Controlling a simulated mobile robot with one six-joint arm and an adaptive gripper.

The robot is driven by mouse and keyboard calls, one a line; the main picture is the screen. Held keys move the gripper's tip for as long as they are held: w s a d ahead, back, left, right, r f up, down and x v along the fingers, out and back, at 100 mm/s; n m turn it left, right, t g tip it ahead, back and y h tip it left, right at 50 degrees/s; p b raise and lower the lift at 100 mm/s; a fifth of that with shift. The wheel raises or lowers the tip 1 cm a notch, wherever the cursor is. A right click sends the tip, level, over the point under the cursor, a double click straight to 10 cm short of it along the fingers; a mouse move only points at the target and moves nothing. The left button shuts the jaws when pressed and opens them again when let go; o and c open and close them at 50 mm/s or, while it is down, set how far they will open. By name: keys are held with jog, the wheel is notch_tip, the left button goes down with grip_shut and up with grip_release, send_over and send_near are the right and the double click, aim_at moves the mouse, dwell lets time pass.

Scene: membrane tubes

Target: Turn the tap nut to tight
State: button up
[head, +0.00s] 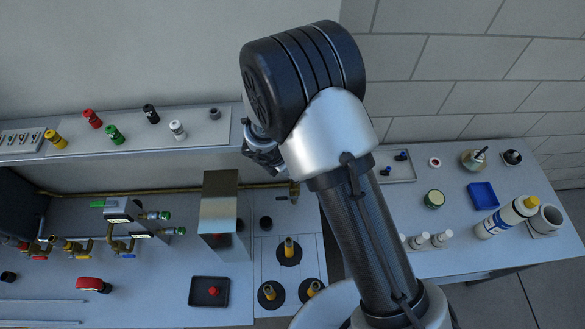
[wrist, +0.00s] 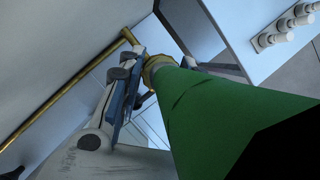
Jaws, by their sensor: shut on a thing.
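In the wrist view my gripper (wrist: 137,88) shows as dark blue-grey finger parts against a brass-coloured collar (wrist: 155,68). I cannot tell for certain whether the collar is the tap nut. In the head view a small brass tap (head: 294,190) hangs at the right end of the wall pipe. My arm hides most of the gripper there.
A brass pipe (head: 150,190) runs along the wall, below a shelf (head: 215,140) with several coloured caps. A metal box-like stand (head: 218,200) is left of the tap. Yellow-topped tubes (head: 289,248) stand in front. The right bench (head: 455,255) holds bottles and a blue tray (head: 483,195).

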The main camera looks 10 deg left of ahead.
dwell(0.3)
jog(key=o, duration=1.1)
jog(key=shift+c, duration=0.2)
notch_tip(320, 180, up, 10)
jog(key=shift+r, duration=0.1)
